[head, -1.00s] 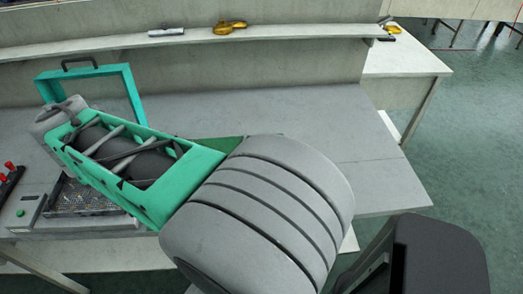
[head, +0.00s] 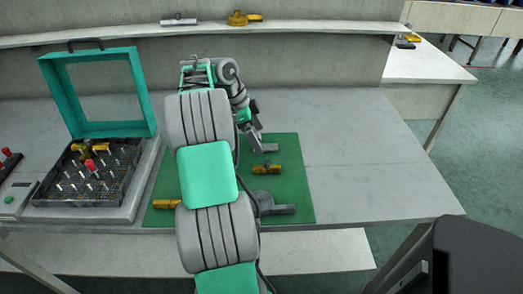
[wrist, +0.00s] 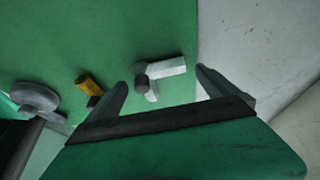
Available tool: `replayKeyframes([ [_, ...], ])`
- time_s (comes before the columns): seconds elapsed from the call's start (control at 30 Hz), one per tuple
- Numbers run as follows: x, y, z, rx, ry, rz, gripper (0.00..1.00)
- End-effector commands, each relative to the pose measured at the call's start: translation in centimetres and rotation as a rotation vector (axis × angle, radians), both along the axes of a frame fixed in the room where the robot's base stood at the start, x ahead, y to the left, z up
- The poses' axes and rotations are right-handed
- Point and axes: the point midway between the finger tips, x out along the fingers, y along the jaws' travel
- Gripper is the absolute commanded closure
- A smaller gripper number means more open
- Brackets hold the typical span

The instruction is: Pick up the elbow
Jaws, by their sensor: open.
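A pale grey, bent fitting with a dark round end, which looks like the elbow (wrist: 168,69), lies on the green mat (wrist: 100,30) near its edge. In the wrist view it sits between and just beyond the two fingertips of my gripper (wrist: 161,80). The jaws are apart and nothing is held. In the head view my gripper (head: 259,136) points down over the back right of the mat, and a small grey end of the elbow (head: 270,148) shows beside it. The rest of it is hidden by the fingers.
A brass fitting (head: 266,169) and a larger grey part (head: 280,210) lie nearer on the mat. Another brass fitting (head: 166,204) is at its left front. A pegged basket (head: 85,190) under a raised teal frame (head: 140,90) stands left. The bench right of the mat is clear.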

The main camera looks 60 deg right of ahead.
Motion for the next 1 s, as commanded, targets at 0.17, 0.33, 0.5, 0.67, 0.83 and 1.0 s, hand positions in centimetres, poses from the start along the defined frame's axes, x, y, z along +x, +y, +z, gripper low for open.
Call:
replayKeyframes([
  [0.17, -0.34, -0.23, -1.09, -0.001, -0.002, 0.003, 0.02],
  [0.33, -0.31, -0.21, -1.01, 0.0, -0.001, 0.004, 0.05],
  [0.5, -0.32, -0.2, -1.0, 0.0, -0.001, 0.004, 0.19],
  [0.67, -0.33, -0.21, -1.01, 0.0, -0.001, 0.004, 0.32],
  [0.83, -0.34, -0.22, -1.0, -0.001, 0.0, 0.004, 0.46],
  [1.0, -0.35, -0.22, -1.01, -0.001, 0.0, 0.003, 0.6],
])
